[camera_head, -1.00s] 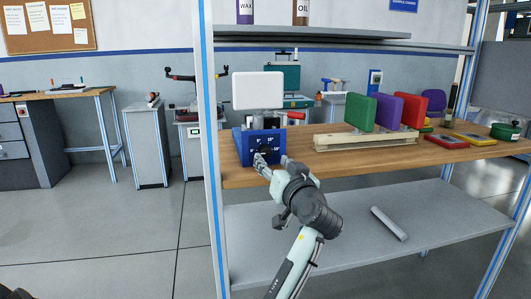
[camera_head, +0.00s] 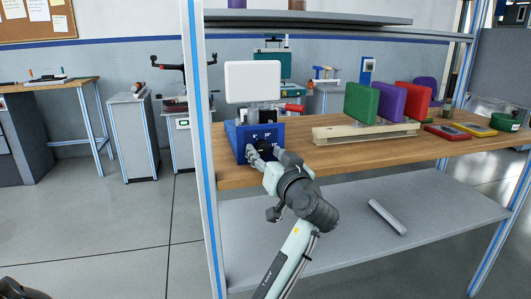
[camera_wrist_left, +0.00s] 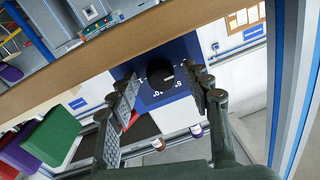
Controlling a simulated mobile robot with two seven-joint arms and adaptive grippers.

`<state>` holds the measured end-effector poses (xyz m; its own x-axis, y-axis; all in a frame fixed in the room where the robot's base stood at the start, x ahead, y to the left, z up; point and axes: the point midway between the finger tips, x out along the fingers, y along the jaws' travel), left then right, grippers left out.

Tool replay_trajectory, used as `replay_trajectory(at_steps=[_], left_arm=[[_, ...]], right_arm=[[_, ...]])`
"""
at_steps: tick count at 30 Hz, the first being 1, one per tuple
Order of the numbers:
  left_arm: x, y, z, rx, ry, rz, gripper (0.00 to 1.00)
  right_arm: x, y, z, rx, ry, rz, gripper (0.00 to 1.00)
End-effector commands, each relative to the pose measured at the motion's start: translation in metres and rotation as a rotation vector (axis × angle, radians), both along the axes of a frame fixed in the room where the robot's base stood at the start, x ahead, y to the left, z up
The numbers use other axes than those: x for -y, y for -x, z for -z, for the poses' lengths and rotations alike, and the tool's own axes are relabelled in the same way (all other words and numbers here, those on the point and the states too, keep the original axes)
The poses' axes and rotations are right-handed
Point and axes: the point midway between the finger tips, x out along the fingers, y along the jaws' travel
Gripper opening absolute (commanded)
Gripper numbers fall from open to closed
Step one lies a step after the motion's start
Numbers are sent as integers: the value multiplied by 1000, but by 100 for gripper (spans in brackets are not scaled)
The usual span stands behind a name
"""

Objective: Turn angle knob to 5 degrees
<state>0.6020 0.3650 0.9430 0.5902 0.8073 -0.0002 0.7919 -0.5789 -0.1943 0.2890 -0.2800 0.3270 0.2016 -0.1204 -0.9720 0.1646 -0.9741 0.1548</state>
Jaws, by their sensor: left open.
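A blue fixture (camera_head: 243,137) with white angle marks on its front face stands at the left end of the workbench, with a white panel (camera_head: 253,81) above it. Its round black knob (camera_head: 263,145) is on the front face; the knob (camera_wrist_left: 160,76) and blue face also show in the left wrist view. My left gripper (camera_head: 264,153) is open in front of the face. In the left wrist view its fingers (camera_wrist_left: 164,84) are either side of the knob, with gaps. I cannot tell whether the fingertips reach past the knob's front. The knob's pointer direction is unclear.
The wooden bench top (camera_head: 330,150) carries a pale rail (camera_head: 365,131) with green, purple and red panels to the right. A blue-edged post (camera_head: 197,120) stands just left of the fixture. A lower shelf (camera_head: 340,232) holds a white roll (camera_head: 387,217).

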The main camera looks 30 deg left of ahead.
Motion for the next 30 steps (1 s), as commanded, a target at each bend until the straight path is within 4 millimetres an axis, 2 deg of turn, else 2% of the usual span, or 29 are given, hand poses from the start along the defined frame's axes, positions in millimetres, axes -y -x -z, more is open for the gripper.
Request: replay_trajectory(at_steps=[3,15,25,30], left_arm=[[0,0,0,0,0,0,47],[0,0,0,0,0,0,0],[0,0,0,-41,-35,1,0],[0,0,1,-116,-99,0,0]], right_arm=[[1,2,0,-3,2,-1,0],[0,3,0,-4,1,0,0],[-6,2,-1,-6,-10,6,0],[-10,-6,-8,9,-16,9,0]])
